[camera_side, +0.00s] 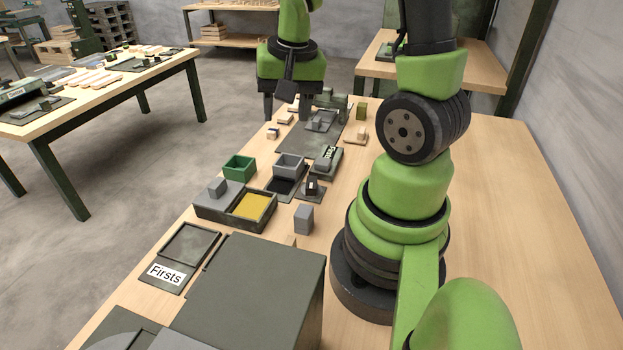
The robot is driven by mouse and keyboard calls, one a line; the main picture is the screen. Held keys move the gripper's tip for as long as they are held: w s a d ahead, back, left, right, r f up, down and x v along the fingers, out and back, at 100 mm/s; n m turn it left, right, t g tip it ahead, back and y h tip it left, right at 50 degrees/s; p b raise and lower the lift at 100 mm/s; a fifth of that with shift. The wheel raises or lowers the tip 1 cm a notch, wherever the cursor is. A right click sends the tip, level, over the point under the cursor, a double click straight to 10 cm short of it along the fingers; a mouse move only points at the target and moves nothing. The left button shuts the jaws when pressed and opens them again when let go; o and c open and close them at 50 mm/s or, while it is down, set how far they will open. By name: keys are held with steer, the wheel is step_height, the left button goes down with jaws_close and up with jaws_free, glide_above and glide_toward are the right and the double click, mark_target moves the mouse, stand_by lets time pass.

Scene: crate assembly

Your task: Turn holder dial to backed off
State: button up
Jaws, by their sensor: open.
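My gripper (287,108) points down over the far end of the bench. Its two dark fingers are apart, with nothing seen held between them. Right of it lies a dark green plate (315,140) bearing a grey fixture (321,121), which may be the holder. I cannot make out a dial or its setting at this size. Small pale wooden pieces (284,119) lie below and beside the fingers. I cannot tell whether the fingers touch anything.
A green box (239,166), a grey box (289,162) and a dark tray (212,213) with a yellow pad stand mid-bench. A grey block (304,219) stands nearby. A Firsts tray (165,273) and a large dark box (258,285) are nearer.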

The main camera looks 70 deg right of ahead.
mark_target(312, 182)
steer(key=s+d+f+m, duration=0.1)
steer(key=f, duration=0.5)
steer(key=s+d+f+m+g, duration=0.1)
steer(key=d+f, duration=0.1)
steer(key=f, duration=0.3)
steer(key=s+d+f+m+g, duration=0.1)
steer(key=f, duration=0.5)
steer(key=shift+d+f+y, duration=0.2)
steer(key=shift+f+y, duration=0.1)
steer(key=shift+y, duration=0.1)
jaws_close()
